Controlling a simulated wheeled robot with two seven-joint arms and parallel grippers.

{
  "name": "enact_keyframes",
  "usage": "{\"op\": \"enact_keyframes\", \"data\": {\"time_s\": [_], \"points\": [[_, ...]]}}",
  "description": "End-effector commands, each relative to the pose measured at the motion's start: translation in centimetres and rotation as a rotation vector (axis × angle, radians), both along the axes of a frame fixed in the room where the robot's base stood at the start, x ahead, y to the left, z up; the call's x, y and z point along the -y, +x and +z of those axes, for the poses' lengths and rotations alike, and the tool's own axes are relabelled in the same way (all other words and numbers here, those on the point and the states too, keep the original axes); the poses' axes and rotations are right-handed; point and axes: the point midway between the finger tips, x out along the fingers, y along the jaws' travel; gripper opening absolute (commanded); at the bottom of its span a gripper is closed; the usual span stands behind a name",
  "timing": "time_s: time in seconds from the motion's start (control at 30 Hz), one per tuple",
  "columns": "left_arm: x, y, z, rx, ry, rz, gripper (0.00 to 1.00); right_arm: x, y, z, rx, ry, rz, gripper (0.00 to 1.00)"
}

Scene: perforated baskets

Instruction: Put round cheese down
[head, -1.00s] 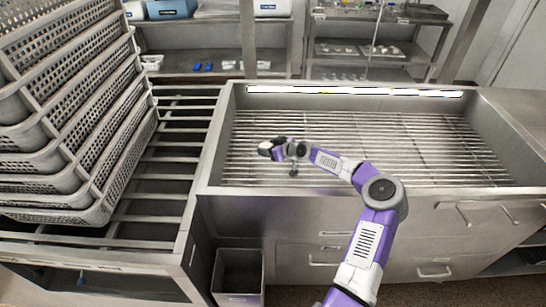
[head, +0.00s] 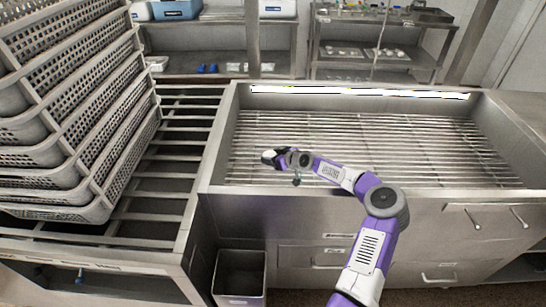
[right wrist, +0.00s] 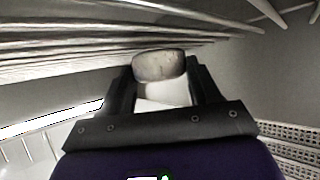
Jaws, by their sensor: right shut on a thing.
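The round cheese (right wrist: 160,66) shows in the right wrist view as a pale, mottled, rounded piece between the two dark fingers. My right gripper (right wrist: 160,75) is shut on it. My left gripper is not in view.
A tall stack of perforated baskets (head: 75,110) stands on the slatted table (head: 175,185) at left. The basin's steel walls (head: 225,140) surround the rack. The rack is clear to the right. An open grey bin (head: 240,275) stands on the floor in front. Shelves are behind.

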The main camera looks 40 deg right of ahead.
Motion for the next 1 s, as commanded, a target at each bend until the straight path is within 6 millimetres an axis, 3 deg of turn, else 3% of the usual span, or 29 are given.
{"op": "enact_keyframes", "data": {"time_s": [0.03,0.07,0.2,0.53,0.7,1.0], "points": [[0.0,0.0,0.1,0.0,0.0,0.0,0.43,0.0,0.0,0.1,0.001,0.0,0.0,0.3],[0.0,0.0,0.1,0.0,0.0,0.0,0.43,0.0,0.0,0.1,0.0,0.0,0.0,0.66],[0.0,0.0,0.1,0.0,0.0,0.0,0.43,0.0,0.0,0.1,0.0,0.0,0.0,0.87],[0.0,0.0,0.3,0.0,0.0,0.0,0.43,0.0,0.0,0.3,0.0,0.0,0.0,0.87],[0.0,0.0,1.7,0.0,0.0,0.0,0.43,0.0,0.0,1.6,0.0,0.0,0.0,0.87],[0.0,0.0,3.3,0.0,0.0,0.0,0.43,0.7,-5.9,4.7,-0.002,-0.001,-0.003,0.87]]}}
